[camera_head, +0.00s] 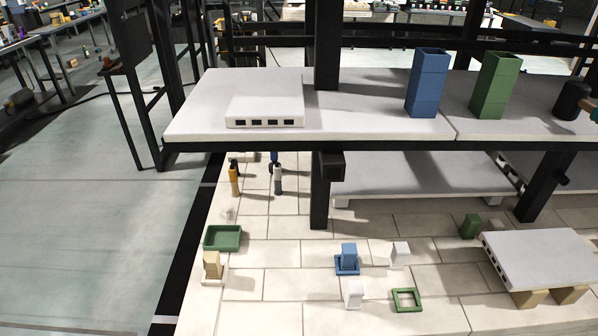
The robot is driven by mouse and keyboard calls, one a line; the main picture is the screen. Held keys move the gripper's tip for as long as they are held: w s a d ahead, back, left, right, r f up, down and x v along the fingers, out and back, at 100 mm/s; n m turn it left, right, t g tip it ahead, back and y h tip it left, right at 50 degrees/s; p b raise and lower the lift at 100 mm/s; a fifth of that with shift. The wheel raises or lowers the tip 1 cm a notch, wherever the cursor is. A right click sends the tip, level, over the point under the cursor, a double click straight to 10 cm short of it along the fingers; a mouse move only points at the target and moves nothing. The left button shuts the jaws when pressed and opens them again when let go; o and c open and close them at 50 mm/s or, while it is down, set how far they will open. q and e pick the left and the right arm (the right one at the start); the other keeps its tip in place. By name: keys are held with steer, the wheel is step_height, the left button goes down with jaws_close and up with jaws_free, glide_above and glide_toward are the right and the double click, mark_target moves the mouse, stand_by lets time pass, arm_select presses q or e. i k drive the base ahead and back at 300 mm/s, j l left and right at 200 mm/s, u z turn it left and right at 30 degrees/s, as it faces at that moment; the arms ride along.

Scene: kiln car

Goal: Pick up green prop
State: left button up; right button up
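A tall green square hollow column (494,86), the larger of the green prop-like pieces, stands upright on the right part of the upper grey shelf (380,125). A small green block (470,226) stands on the pale brick deck below, left of a raised slab. I cannot tell from this view which one is the green prop. A green tray (222,238) and a flat green square ring (407,300) also lie on the deck. Neither of my grippers shows in the head view.
A tall blue column (428,83) stands left of the green column. A slotted white slab (265,100) lies on the shelf's left part. A dark cylinder (571,100) is right of the green column. A black post (327,45) rises behind the shelf. Several small blocks stand on the deck.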

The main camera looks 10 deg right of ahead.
mark_target(472, 223)
steer(key=z, duration=1.65)
